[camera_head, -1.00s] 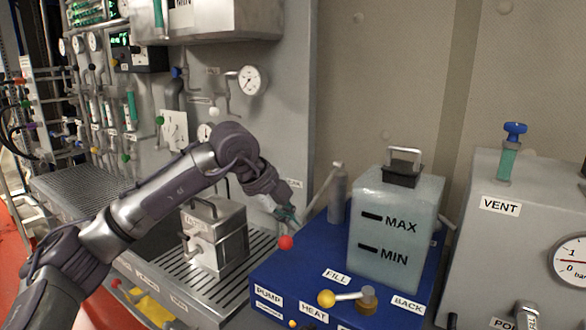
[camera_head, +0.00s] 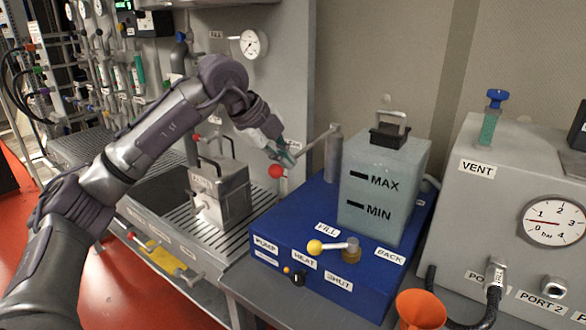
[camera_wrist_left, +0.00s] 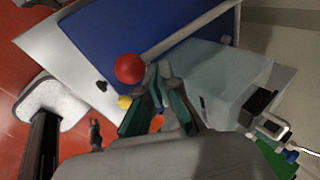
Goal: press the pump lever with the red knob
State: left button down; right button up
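The pump lever (camera_head: 315,139) is a thin grey rod sloping down to the left from a grey cylinder (camera_head: 333,160) on the blue unit (camera_head: 300,215). The red knob (camera_head: 276,171) is on its lower, free end. It also shows in the left wrist view (camera_wrist_left: 129,69). My left gripper (camera_head: 285,153) is at the lever just beside the knob, its fingertips (camera_wrist_left: 159,70) close together. I cannot tell whether the rod is between them. My right gripper is not in view.
A translucent tank (camera_head: 385,190) marked MAX and MIN stands behind the yellow-knobbed valve (camera_head: 335,247). A grey metal box (camera_head: 220,195) stands on a slatted tray to the left. An orange funnel (camera_head: 421,309) and a grey VENT unit (camera_head: 470,215) are at the right.

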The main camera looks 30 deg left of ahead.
pick_arm(q)
jog(key=a+r, duration=0.1)
jog(key=s+a+r, duration=0.1)
jog(key=a+r, duration=0.1)
jog(key=shift+d+v, duration=0.2)
jog(key=shift+v, duration=1.6)
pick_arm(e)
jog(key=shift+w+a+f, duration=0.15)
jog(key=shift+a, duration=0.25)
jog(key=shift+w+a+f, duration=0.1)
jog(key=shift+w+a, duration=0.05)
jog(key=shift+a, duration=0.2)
pick_arm(q)
jog(key=shift+d, duration=0.1)
